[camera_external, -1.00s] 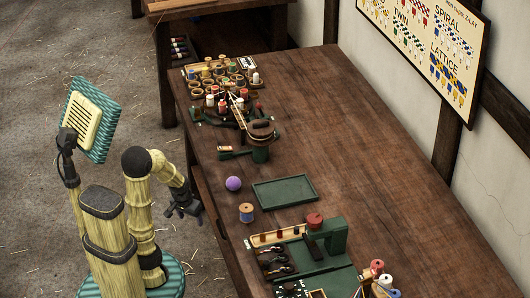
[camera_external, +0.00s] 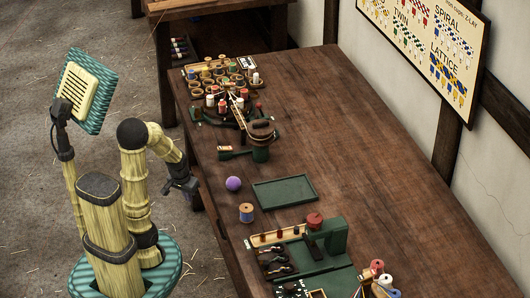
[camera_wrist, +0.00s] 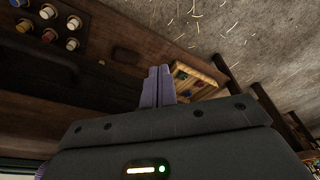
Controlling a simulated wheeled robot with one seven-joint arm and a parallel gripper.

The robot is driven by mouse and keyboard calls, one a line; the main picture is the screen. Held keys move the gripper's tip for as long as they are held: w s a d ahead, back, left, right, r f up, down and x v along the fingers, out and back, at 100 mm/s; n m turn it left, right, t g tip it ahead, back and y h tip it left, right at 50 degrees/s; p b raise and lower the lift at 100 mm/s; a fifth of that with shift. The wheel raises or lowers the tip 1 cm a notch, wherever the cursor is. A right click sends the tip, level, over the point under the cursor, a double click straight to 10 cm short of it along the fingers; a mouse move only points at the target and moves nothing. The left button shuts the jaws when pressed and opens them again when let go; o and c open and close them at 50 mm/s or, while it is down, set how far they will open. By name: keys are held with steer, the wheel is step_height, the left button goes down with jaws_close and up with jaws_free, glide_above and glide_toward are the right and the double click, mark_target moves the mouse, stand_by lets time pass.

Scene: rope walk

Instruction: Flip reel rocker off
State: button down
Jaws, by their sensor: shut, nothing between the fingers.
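A green machine (camera_external: 327,240) with a red knob on top stands on the bench near the front. Beside it is a green panel (camera_external: 280,258) with black levers or switches, and a dark control panel (camera_external: 293,291) is partly cut off at the bottom edge. Which of these parts is the reel rocker, and how it is set, I cannot tell. My gripper (camera_external: 192,188) is left of the bench's near edge, apart from these parts. In the wrist view my gripper's two fingers (camera_wrist: 158,87) are together and empty.
A purple ball (camera_external: 233,184), a thread spool (camera_external: 246,212) and a green tray (camera_external: 284,191) lie on the bench. Several spools crowd its far end. The bench's right side (camera_external: 400,200) is clear. The wrist view shows spools (camera_wrist: 45,11) and a wooden box (camera_wrist: 193,82).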

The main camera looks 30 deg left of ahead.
steer(key=w+p+v, duration=0.2)
steer(key=p+v, duration=0.7)
steer(key=w+r+p+v, duration=0.1)
steer(key=w+p+v, duration=0.1)
steer(key=p+v, duration=0.75)
step_height(320, 180, up, 8)
steer(key=m+g+y+p, duration=0.2)
steer(key=m+g+p, duration=0.2)
steer(key=m+p, duration=0.55)
glide_above(223, 148)
steer(key=w+d, duration=0.3)
steer(key=shift+w+a+f+n, duration=0.1)
steer(key=shift+a+n, duration=0.05)
steer(key=shift+n, duration=0.1)
steer(key=shift+f+p, duration=0.1)
steer(key=shift+p, duration=0.2)
steer(key=x, duration=0.4)
steer(key=p+x, duration=0.1)
steer(key=x, duration=0.4)
steer(key=p+x, duration=0.1)
steer(key=x, duration=0.3)
steer(key=shift+s+f, duration=0.35)
steer(key=shift+f, duration=0.1)
